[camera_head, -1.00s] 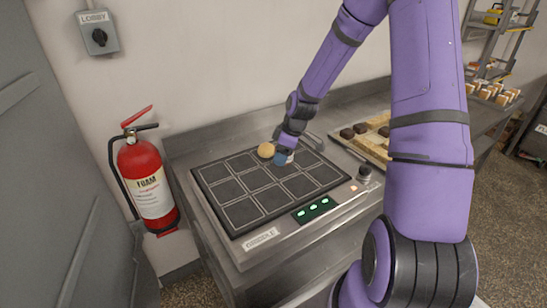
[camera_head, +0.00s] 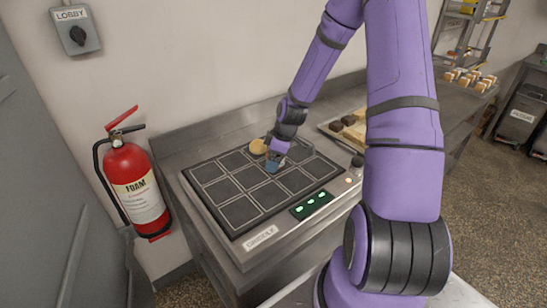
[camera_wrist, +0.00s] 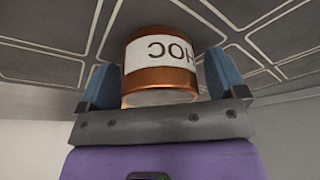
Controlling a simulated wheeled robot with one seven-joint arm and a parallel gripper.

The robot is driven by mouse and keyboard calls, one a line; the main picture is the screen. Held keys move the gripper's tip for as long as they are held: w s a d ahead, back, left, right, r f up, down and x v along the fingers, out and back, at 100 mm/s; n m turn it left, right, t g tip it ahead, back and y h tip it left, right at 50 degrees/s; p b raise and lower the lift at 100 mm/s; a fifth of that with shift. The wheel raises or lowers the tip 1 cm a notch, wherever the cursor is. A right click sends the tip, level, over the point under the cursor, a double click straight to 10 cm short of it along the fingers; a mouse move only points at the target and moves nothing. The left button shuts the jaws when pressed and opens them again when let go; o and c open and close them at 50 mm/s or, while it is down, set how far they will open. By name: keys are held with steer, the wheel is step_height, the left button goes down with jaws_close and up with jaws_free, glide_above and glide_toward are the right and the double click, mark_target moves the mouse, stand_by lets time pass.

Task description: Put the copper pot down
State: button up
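The copper pot (camera_wrist: 160,80) has a white band with dark letters that read upside down in the wrist view. It sits between the blue fingers of my gripper (camera_wrist: 162,88), which look closed on its two sides. In the head view my gripper (camera_head: 275,161) is low over the back part of the griddle (camera_head: 238,233). The griddle is a dark plate marked into squares.
A red extinguisher (camera_head: 136,186) hangs at left. The griddle's front and left squares are clear.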

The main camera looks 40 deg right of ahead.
steer(key=shift+r, duration=0.1)
steer(key=v, duration=1.1)
steer(key=shift+d+r, duration=0.1)
steer(key=shift+s+r, duration=0.1)
steer(key=shift+r, duration=0.45)
steer(key=s+a+r+m+t+h, duration=0.1)
steer(key=s+a+r+m+h, duration=0.15)
steer(key=s+a+r, duration=0.65)
steer(key=s+a+r+m+t+h, duration=0.1)
steer(key=s+a+r+m, duration=0.5)
steer(key=r, duration=0.6)
steer(key=s+r+y, duration=0.1)
steer(key=s+r, duration=0.1)
steer(key=s, duration=0.7)
steer(key=shift+s+r+m+t, duration=0.2)
steer(key=shift+r+m+t, duration=0.1)
steer(key=shift+m+t, duration=0.15)
steer(key=shift+a, duration=0.1)
